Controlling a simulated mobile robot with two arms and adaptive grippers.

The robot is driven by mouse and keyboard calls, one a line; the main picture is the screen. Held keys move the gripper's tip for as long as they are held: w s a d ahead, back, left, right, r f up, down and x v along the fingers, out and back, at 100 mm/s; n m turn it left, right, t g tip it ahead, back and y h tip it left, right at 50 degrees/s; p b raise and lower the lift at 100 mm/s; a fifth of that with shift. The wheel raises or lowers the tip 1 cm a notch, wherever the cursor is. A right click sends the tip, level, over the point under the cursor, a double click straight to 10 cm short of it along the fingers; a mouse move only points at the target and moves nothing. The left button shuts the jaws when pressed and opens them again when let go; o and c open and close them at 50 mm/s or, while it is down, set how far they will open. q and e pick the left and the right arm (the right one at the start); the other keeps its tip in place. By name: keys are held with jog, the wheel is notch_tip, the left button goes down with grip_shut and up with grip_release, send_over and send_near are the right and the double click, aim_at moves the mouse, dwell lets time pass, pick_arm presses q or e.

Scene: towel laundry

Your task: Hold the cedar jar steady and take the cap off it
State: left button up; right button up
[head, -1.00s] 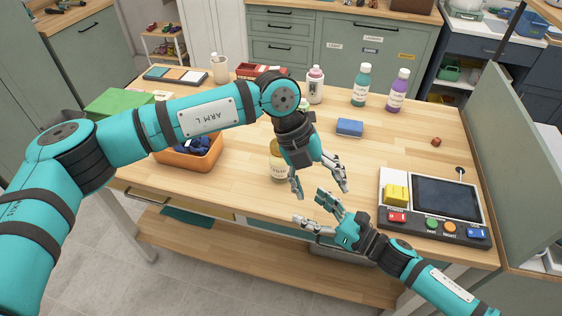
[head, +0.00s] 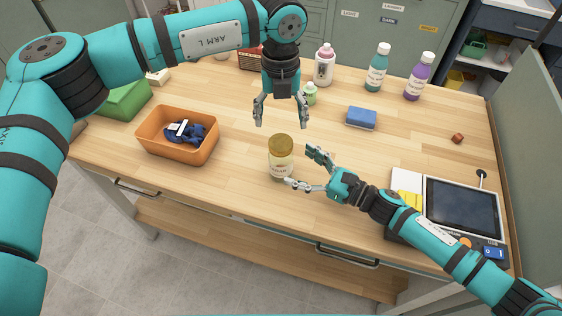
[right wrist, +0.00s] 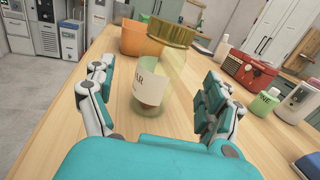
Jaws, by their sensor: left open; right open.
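The cedar jar (head: 281,171), clear glass with a pale label, stands upright on the wooden table. Its gold cap (head: 281,144) is on top. My left gripper (head: 281,120) is open and points down, behind and above the cap in the head view, apart from it. My right gripper (head: 303,168) is open at the jar's right side, its fingers pointing toward the jar. In the right wrist view the jar (right wrist: 150,88) and cap (right wrist: 170,32) show between and beyond the open fingers of the gripper (right wrist: 158,75). The label there partly reads "AR".
An orange bin (head: 150,144) with dark blue cloth is on the left. A screen console (head: 462,208) is at right.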

aim_at(291, 161)
pick_arm(q)
jog(key=shift+w+f, duration=0.1)
jog(key=shift+w, duration=0.05)
pick_arm(e)
jog(key=x, duration=0.5)
jog(key=shift+w+a, duration=0.45)
jog(key=shift+a, duration=0.2)
jog(key=shift+w+f, duration=0.1)
jog(key=shift+w, duration=0.05)
